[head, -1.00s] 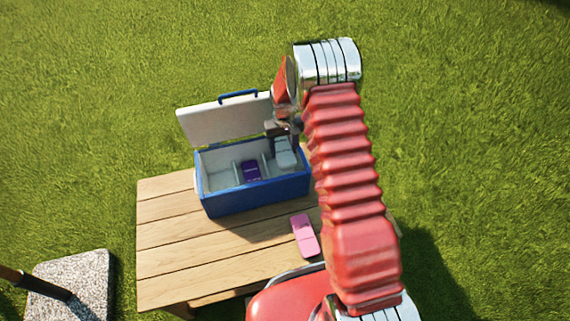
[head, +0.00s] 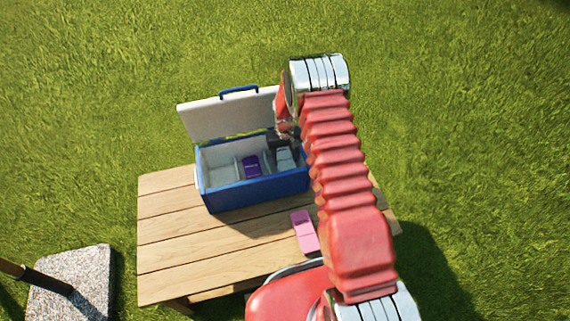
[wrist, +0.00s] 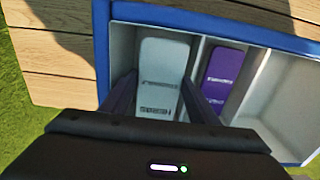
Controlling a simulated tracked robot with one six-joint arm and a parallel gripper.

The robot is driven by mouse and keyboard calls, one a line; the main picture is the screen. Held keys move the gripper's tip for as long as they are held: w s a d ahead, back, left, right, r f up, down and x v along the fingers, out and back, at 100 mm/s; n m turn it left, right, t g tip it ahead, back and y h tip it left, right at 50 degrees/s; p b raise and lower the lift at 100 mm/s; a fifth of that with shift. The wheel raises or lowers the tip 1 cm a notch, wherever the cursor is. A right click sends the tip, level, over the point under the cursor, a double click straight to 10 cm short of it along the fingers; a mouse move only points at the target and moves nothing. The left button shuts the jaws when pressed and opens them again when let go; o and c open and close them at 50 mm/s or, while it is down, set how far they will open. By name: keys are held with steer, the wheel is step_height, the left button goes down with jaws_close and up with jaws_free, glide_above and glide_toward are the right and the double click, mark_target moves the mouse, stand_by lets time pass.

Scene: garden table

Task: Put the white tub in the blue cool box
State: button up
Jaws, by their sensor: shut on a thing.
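The blue cool box (head: 255,194) stands open on the table, its white lid tilted up at the back. The white tub (head: 285,159) is down inside the box's right compartment in the head view; it also shows in the wrist view (wrist: 160,72), with dark printing on its face. My gripper (head: 284,146) reaches down into the box and is shut on the white tub, one finger along each side in the wrist view (wrist: 160,92). The tub's bottom is hidden, so I cannot tell whether it touches the floor.
A purple tub (head: 251,165) is in the middle compartment, beyond a thin divider. The left compartment (head: 219,175) is empty. A pink tub (head: 304,232) lies on the wooden table (head: 170,235) in front of the box. The table's left side is clear.

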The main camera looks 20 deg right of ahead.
mark_target(285, 160)
steer(key=shift+f, duration=1.95)
steer(key=shift+f, duration=0.6)
steer(key=o, duration=0.9)
step_height(285, 160, up, 13)
steer(key=shift+r, duration=0.1)
steer(key=shift+r, duration=0.1)
